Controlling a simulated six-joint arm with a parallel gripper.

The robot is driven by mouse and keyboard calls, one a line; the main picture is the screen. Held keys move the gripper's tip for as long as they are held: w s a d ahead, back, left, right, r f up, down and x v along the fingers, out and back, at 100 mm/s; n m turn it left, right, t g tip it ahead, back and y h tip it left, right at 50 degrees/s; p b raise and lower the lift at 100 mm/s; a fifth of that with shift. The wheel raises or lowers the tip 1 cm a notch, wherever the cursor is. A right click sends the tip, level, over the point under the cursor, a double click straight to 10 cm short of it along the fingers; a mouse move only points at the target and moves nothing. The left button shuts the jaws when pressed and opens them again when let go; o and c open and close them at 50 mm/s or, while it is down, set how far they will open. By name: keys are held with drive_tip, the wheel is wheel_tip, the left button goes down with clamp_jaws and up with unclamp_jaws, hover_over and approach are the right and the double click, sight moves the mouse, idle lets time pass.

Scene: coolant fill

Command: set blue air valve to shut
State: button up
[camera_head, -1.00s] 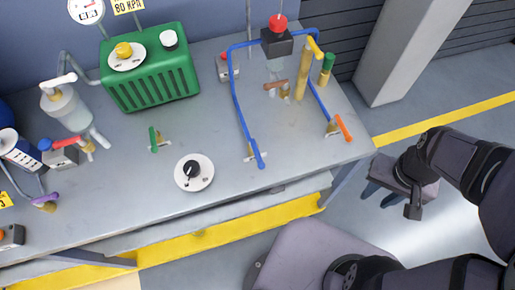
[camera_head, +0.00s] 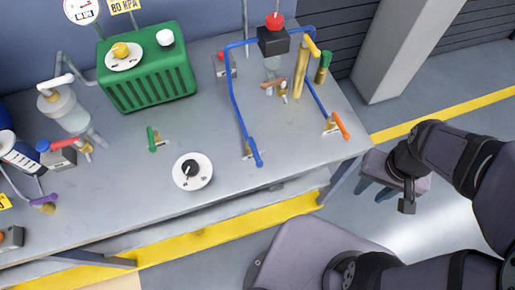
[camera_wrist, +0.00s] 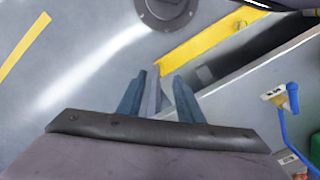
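The blue air valve (camera_head: 254,152) has a blue lever on a small fitting near the front edge of the grey bench. Its lever lies in line with the blue tube coming down from the back, pointing to the bench front. A blue lever (camera_wrist: 293,97) on a pale fitting shows at the right edge of the wrist view. My gripper (camera_head: 378,195) hangs to the right of the bench, over the floor, well apart from the valve. In the wrist view its two fingers (camera_wrist: 163,95) stand apart with nothing seen between them.
The bench (camera_head: 110,200) also carries an orange-handled valve (camera_head: 337,125), a green-handled valve (camera_head: 152,138), a round dial (camera_head: 192,171), and a green tank (camera_head: 146,75). A black-and-red unit (camera_head: 273,38) stands at the back. Floor space right of the bench is free.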

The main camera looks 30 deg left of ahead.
drive_tip(key=s+a+n+g+p, duration=0.1)
drive_tip(key=s+a+n, duration=0.15)
drive_tip(key=a, duration=0.35)
drive_tip(key=n+y+p, duration=0.2)
drive_tip(key=n, duration=0.4)
approach(258, 156)
drive_tip(key=shift+w+a+f+g, duration=0.2)
drive_tip(key=shift+a+f+g, duration=0.1)
drive_tip(key=shift+f, duration=0.15)
drive_tip(key=shift+p+x, duration=0.8)
drive_tip(key=shift+x, duration=2.75)
drive_tip(key=shift+d, duration=0.1)
clamp_jaws()
